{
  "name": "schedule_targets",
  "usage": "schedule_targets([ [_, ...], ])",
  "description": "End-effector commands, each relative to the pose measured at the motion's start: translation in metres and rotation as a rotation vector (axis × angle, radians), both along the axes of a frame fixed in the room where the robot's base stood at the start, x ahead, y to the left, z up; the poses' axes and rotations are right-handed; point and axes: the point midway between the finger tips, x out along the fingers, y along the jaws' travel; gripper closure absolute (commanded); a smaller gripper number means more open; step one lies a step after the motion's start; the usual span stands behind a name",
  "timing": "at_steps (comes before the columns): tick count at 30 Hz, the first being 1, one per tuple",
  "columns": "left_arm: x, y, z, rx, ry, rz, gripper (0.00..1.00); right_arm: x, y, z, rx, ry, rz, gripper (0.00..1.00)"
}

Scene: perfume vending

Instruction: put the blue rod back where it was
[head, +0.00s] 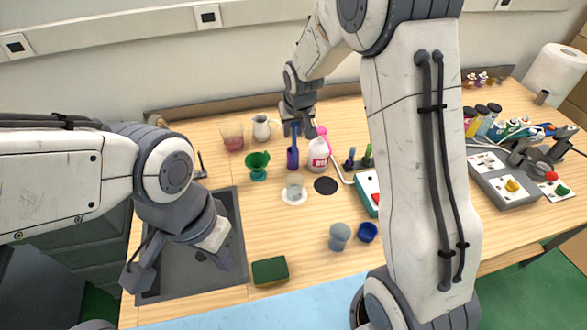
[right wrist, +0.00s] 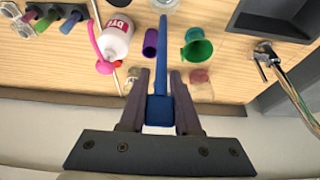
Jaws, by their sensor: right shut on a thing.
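The blue rod (head: 295,142) hangs from my right gripper (head: 301,128) near the back of the table; in the right wrist view the blue rod (right wrist: 163,50) is clamped by its thicker blue end (right wrist: 160,109) between the two fingers. A purple cylinder (head: 292,160) stands on the table just below it in the head view.
A green goblet (head: 257,164) stands left of the purple cylinder and a white bottle with a pink top (head: 318,155) right of it. A white jug (head: 262,128) and a pinkish glass (head: 232,137) are behind. A clear cup (head: 294,186) sits in front. The dark sink (head: 235,230) lies left.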

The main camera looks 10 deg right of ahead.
Motion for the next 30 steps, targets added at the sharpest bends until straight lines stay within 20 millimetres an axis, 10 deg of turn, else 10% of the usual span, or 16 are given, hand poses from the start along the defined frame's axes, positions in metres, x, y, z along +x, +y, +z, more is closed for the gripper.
schedule_targets([
  [15,0.0,0.0,-0.028,0.0,0.0,0.0,1.0,0.11,-0.024,-0.029,-0.001,-0.002,-0.007,1.0],
  [30,0.0,0.0,-0.006,0.0,0.0,0.001,1.0,0.12,-0.026,-0.09,0.001,0.002,-0.005,1.0],
])
